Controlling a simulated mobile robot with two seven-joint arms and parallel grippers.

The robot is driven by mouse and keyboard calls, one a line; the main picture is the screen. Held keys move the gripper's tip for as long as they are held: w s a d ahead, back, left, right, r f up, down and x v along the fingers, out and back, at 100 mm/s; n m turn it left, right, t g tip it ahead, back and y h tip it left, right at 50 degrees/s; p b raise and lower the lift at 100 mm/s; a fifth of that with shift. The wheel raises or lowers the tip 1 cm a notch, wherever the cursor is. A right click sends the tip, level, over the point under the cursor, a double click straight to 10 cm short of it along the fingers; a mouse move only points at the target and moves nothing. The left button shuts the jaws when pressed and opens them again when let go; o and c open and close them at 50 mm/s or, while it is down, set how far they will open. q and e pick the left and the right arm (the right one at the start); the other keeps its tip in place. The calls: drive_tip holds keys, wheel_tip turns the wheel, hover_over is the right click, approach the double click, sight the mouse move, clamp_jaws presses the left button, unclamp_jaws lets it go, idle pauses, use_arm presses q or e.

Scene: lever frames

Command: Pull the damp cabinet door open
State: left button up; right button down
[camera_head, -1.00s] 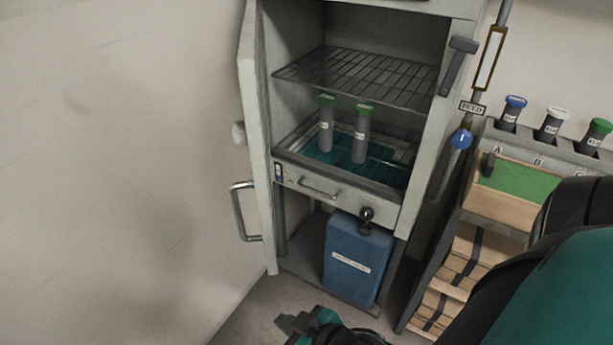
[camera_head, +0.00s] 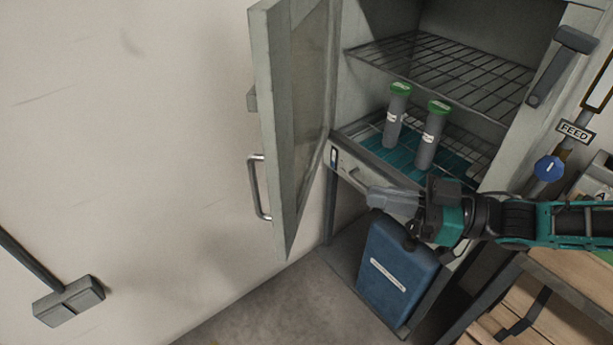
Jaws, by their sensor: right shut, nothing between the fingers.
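The damp cabinet door (camera_head: 269,120) stands open on the left side of the cabinet, swung out toward the wall. I see its edge and part of its inner face with a window panel (camera_head: 310,85). Its metal bar handle (camera_head: 259,187) is on the outer side, facing left. The cabinet interior is exposed, with a wire shelf (camera_head: 440,60). My right gripper (camera_head: 378,199) is shut and empty, in front of the drawer front below the opening, well to the right of the door handle and apart from it. My left gripper is not in view.
Two green-capped tubes (camera_head: 394,118) (camera_head: 431,138) stand on the lower tray. A blue container (camera_head: 396,272) sits beneath the drawer. Floor left of the container is clear.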

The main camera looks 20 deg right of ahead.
drive_tip(key=d+r, duration=0.1)
drive_tip(key=r, duration=0.1)
drive_tip(key=b, duration=0.1)
approach(285, 170)
drive_tip(key=shift+g, duration=0.4)
drive_tip(key=x, duration=0.5)
drive_tip(key=shift+w+a+r, duration=0.15)
drive_tip(key=shift+w, duration=0.3)
drive_tip(key=shift+w+a, duration=0.3)
drive_tip(key=shift+a, duration=0.15)
